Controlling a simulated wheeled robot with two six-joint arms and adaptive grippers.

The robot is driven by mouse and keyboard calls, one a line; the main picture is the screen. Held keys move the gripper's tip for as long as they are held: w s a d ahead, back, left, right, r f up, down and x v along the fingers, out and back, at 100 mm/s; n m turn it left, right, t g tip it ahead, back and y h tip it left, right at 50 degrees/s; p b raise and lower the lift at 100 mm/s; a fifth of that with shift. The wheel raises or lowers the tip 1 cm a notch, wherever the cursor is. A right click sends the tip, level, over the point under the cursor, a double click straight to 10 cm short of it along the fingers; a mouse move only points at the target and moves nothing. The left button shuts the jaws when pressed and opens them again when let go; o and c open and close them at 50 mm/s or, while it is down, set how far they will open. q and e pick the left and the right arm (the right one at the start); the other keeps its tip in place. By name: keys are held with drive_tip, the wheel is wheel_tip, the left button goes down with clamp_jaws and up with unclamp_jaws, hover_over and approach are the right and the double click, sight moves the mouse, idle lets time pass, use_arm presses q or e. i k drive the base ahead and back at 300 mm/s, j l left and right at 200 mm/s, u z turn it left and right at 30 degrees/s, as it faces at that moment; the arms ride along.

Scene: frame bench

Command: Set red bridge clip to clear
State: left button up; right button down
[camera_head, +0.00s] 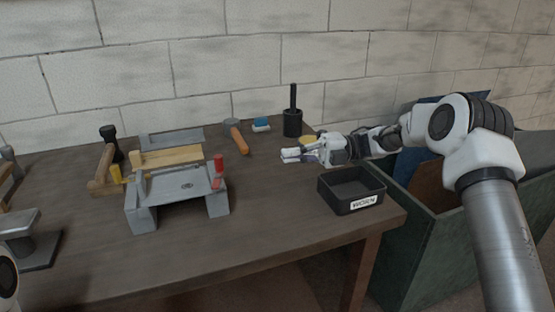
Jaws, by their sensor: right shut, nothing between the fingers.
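A grey bridge-shaped frame (177,187) stands on the bench, left of centre. My left gripper is not in view.
A black tray labelled WORN (350,203) stands at the bench's front right. A black pot with a stick (292,123), a blue block (261,125) and an orange-handled tool (239,141) are at the back. A wooden piece (103,170) is left of the frame. A green bin (440,240) stands right.

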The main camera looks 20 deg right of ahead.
sight(217, 158)
drive_tip(key=k, duration=1)
